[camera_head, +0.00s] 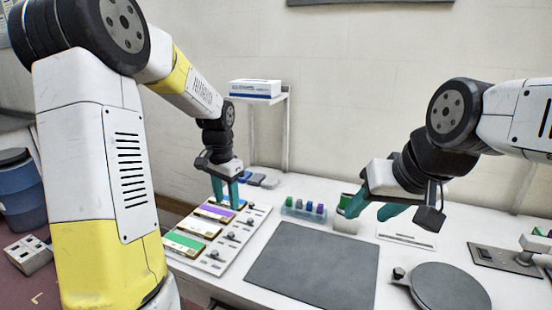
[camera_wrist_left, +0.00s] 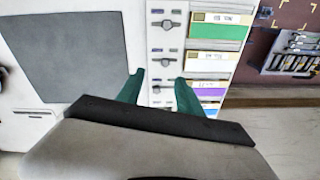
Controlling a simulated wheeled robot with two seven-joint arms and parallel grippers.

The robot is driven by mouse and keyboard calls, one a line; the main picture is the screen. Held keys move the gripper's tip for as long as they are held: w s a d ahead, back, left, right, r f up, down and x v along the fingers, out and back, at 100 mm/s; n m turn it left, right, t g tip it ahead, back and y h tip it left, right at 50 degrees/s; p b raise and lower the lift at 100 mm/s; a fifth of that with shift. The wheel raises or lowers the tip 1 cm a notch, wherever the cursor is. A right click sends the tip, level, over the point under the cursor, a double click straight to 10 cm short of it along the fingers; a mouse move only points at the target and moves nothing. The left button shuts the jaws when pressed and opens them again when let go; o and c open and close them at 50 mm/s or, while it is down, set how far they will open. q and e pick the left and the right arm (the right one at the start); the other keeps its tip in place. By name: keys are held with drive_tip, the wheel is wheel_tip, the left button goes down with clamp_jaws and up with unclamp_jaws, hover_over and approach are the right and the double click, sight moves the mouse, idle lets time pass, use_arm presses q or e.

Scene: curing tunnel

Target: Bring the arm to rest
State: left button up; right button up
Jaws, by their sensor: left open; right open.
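My left arm comes in from the left in the head view. Its left gripper (camera_head: 226,192) points down above the far end of a white panel (camera_head: 208,262) with coloured label strips. The green fingers are apart with nothing between them. In the left wrist view the left gripper (camera_wrist_left: 159,90) also shows open, over the panel's column of knobs. My right gripper (camera_head: 370,213) is at the right of the head view, its green fingers apart and empty, in front of a white cup (camera_head: 346,224) with a green top, partly hidden by the fingers.
A dark grey mat (camera_head: 313,268) lies bare in the table's middle. A rack of small coloured bottles (camera_head: 304,209) stands behind it. A round black plate (camera_head: 450,287) is at front right. A white box (camera_head: 255,88) sits on a shelf. A blue bin (camera_head: 18,190) stands left.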

use_arm(q)
drive_tip(key=s+d+r+n+t, duration=0.1)
drive_tip(key=s+r+n, duration=0.1)
drive_tip(key=s+r, duration=0.2)
drive_tip(key=s+d+r+n+t+h, duration=0.1)
drive_tip(key=s+r, duration=0.3)
drive_tip(key=s, duration=0.6)
drive_tip(key=s+d+r+n+t+h, duration=0.1)
drive_tip(key=s+r+n+t, duration=0.1)
drive_tip(key=s, duration=0.6)
wheel_tip(320, 180, up, 2)
drive_tip(key=shift+d+r+n+t, duration=0.2)
drive_tip(key=shift+d+n+t, duration=0.2)
drive_tip(key=shift+t, duration=0.2)
